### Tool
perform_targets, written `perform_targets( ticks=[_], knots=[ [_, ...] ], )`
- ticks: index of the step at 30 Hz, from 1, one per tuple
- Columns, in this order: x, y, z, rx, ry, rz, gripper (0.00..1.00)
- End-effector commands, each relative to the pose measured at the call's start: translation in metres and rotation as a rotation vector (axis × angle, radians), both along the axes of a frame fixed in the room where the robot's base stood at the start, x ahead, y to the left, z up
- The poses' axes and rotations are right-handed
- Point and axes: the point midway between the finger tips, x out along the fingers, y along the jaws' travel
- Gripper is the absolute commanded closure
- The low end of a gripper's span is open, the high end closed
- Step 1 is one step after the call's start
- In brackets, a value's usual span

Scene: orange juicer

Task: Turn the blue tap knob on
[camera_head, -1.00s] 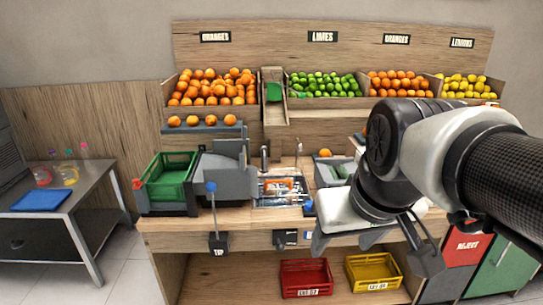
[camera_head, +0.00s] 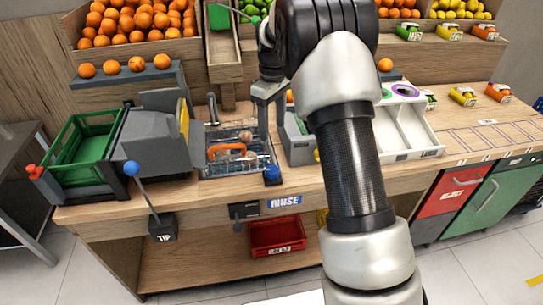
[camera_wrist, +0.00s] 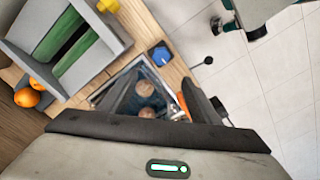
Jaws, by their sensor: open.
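The blue tap knob (camera_head: 272,174) sits at the front right corner of the sink (camera_head: 238,150), on the wooden counter. My gripper (camera_head: 266,112) points down over the right side of the sink, above and behind the knob. In the wrist view my open gripper (camera_wrist: 166,100) has its fingers spread over the sink, with the knob beyond them and apart from them. The arm hides part of the gripper in the head view.
A grey tap (camera_head: 212,108) stands at the back of the sink. A blue-balled lever (camera_head: 132,168) rises from the TIP box (camera_head: 162,226) at left. A RINSE label (camera_head: 284,201) marks the counter front.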

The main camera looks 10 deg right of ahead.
Motion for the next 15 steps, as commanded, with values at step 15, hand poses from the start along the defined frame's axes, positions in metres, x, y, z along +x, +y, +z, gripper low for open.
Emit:
perform_targets(
  ticks=[15],
  knots=[
    [-0.001, 0.0, -0.096, 0.0, 0.004, -0.002, 0.43]
  ],
)
